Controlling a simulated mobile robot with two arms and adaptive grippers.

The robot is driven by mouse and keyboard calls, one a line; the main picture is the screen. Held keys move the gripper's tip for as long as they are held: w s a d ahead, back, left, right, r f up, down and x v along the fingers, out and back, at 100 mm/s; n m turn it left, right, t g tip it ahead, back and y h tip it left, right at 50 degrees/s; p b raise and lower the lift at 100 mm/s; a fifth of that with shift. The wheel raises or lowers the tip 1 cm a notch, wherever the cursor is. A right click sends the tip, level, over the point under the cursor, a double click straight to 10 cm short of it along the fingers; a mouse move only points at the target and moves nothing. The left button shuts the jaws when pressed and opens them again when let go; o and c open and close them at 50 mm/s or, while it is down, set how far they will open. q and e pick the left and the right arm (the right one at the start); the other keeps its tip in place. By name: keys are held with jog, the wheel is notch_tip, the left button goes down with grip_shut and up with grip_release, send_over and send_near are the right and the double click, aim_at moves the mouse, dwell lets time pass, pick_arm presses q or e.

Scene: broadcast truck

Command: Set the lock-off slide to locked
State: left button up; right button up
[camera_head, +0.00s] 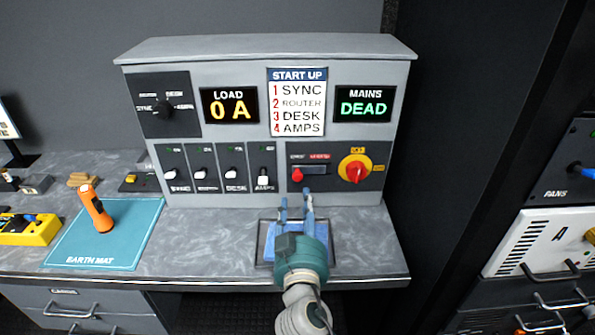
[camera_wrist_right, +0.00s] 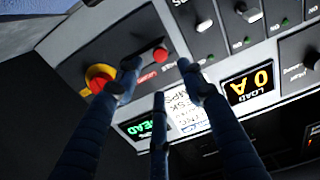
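The lock-off slide's red knob (camera_head: 297,175) sits at the left end of its dark slot, left of the red-lettered label on the panel. It also shows in the right wrist view (camera_wrist_right: 160,54), seen upside down. My right gripper (camera_head: 296,201) is just below and in front of the slide panel, pointing at it. In the wrist view its blue fingers (camera_wrist_right: 160,80) are spread with nothing between them. The fingertips look apart from the knob, though the gap is hard to judge. My left gripper is not in view.
A red-and-yellow rotary switch (camera_head: 355,170) is right of the slide. Several breaker switches (camera_head: 217,174) are to its left. The mains display (camera_head: 364,104) reads DEAD; the load display (camera_head: 229,106) reads 0 A.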

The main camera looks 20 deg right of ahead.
aim_at(298, 177)
jog(key=p+x, duration=0.1)
jog(key=x, duration=0.1)
jog(key=r+p+x, duration=0.1)
jog(key=x, duration=0.1)
jog(key=shift+w+d, duration=0.1)
jog(key=shift+w, duration=0.3)
jog(key=x, duration=0.3)
jog(key=shift+w+f+p, duration=0.1)
jog(key=shift+f+p, duration=0.2)
jog(key=shift+p, duration=0.1)
jog(key=shift+x, duration=0.9)
jog(key=shift+f, duration=0.1)
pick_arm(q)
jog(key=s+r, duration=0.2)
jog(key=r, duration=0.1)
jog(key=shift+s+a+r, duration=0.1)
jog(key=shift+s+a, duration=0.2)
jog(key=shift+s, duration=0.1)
pick_arm(e)
grip_shut()
